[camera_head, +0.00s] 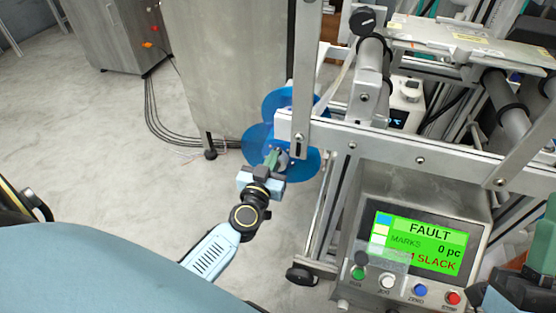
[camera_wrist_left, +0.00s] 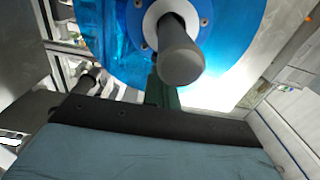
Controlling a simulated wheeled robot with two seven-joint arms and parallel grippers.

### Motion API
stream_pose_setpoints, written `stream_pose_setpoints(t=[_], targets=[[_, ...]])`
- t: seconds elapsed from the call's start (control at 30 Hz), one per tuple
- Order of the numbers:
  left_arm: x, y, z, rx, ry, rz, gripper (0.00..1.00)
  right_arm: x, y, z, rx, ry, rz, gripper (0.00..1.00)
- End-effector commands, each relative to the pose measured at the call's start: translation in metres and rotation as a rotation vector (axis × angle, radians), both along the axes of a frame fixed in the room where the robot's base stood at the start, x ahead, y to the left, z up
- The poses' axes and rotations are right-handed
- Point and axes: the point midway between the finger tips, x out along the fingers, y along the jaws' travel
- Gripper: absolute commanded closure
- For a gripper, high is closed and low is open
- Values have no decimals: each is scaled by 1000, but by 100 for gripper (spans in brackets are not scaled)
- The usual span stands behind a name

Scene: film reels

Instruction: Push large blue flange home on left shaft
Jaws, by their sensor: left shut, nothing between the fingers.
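The large blue flange (camera_head: 302,166) is a translucent blue disc. It sits around the end of the left shaft, near the machine's left edge. In the left wrist view the flange (camera_wrist_left: 112,40) has a white hub with small bolts, and the grey shaft (camera_wrist_left: 181,52) sticks out through it toward the camera. My left gripper (camera_head: 272,159) is shut and empty, its green fingertips right at the flange's near face below the shaft. The fingers (camera_wrist_left: 160,92) also show in the left wrist view; I cannot tell whether they touch. How far the flange sits along the shaft is hidden.
Another blue disc (camera_head: 280,100) shows behind the frame's end. A metal frame bar (camera_head: 400,152) runs right from the flange. Below it a control box screen (camera_head: 420,238) reads FAULT and SLACK. A grey cabinet (camera_head: 225,65) stands behind. The floor at left is open.

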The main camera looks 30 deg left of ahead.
Motion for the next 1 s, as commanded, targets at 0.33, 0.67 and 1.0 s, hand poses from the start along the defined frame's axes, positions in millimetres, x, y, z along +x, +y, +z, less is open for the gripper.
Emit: stream_pose_setpoints(t=[0.33, 0.67, 1.0], targets=[[5, 1, 0, 0, -1, 0, 100, 0, 0, 2, 0, -3, 1, 64], [9, 2, 0, 0, 0, 0, 100, 0, 0, 3, -1, 0, 1, 64], [-16, -4, 0, 1, 1, 0, 100, 0, 0, 11, 0, 0, 0, 64]])
